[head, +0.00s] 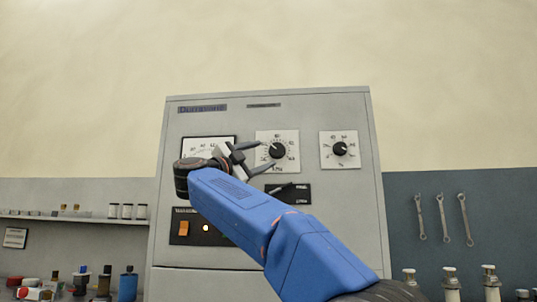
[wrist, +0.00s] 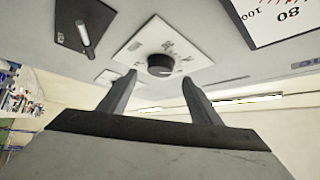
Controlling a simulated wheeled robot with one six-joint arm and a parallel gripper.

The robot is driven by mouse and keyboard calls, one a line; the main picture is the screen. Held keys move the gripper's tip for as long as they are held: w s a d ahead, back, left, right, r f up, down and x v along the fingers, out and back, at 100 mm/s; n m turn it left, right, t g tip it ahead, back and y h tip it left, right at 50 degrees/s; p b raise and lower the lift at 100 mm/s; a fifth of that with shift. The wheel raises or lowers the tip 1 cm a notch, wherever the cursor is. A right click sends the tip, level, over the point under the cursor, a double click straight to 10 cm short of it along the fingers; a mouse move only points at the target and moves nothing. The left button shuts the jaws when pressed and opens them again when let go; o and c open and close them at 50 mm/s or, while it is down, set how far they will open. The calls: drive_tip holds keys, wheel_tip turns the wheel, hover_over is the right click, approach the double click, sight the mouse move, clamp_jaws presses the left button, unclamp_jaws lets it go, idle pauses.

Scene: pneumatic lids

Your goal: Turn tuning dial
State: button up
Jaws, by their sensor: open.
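A black round dial on a white square plate (head: 278,150) is in the middle of the grey cabinet's upper face. The same dial (wrist: 160,65) shows in the wrist view, between and beyond my fingertips. A second black dial (head: 340,149) is on a white plate further right. The markings are too small to read, so I cannot tell which is the tuning dial. My gripper (wrist: 158,78) is open and empty, its two fingers on either side of the middle dial. They appear a little short of it; contact cannot be made out.
A white meter (head: 203,147) is left of the middle dial, partly behind my arm. A black slot panel with a lever (head: 289,193) is just below the dial. An orange switch (head: 183,228) and a lit lamp (head: 206,228) are lower left. Wrenches (head: 442,218) hang at right.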

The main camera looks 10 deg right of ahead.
drive_tip(key=v, duration=1.2)
